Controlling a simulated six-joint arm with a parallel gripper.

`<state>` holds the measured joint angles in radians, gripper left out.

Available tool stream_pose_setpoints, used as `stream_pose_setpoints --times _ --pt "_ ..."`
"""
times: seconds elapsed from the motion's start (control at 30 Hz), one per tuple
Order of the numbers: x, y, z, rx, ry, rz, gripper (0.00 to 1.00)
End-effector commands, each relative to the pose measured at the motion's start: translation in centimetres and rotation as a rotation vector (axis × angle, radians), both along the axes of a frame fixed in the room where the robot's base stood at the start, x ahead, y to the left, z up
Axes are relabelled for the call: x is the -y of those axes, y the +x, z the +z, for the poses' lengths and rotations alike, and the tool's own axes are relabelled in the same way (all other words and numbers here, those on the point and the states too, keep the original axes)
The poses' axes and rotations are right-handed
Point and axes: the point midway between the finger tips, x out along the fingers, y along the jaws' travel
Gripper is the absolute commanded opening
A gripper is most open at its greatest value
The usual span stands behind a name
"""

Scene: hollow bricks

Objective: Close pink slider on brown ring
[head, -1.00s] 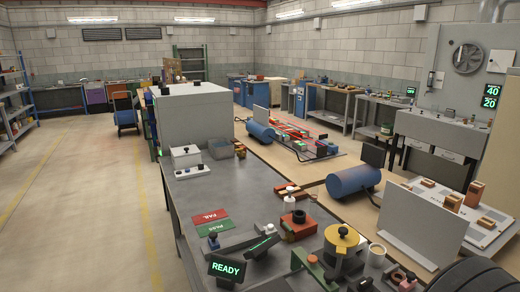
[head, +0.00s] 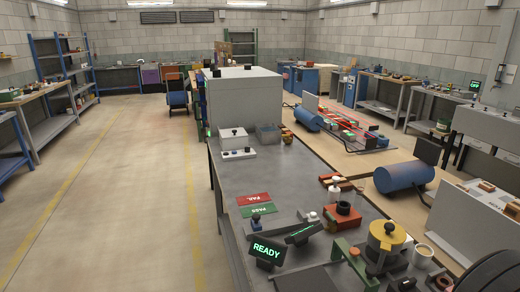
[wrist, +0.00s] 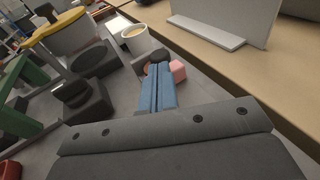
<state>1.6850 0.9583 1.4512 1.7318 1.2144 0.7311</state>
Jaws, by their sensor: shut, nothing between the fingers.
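The pink slider (wrist: 178,70) is a small pink block in the wrist view, just right of my fingertips. A brown ring (wrist: 151,68), dark and rounded, shows beside it, partly hidden behind the fingertips; I cannot tell how far apart it and the pink slider are. My gripper (wrist: 157,69) has its two blue fingers together with nothing between them. The fingertips are close to the ring and the slider; I cannot tell whether they touch. In the head view these parts are at the bottom right edge and too small to make out.
A white cup (wrist: 135,38) stands beyond the fingers. A grey upright panel (wrist: 225,22) stands on the tan bench at right. A READY display (head: 267,250) sits on the grey table.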

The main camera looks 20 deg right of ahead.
Motion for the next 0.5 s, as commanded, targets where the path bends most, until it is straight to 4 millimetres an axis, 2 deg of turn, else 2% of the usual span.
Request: stream_pose_setpoints --times 0.2,0.3,0.4,0.5 --pt "-3.1 -7.3 1.3 -0.001 -0.002 -0.010 0.00" --pt "-4.7 -9.8 1.8 -0.001 -0.002 -0.006 0.00" --pt "-5.6 -11.0 1.9 0.000 0.000 -0.003 0.00" --pt "-5.6 -10.7 1.9 0.001 0.001 0.002 0.00"
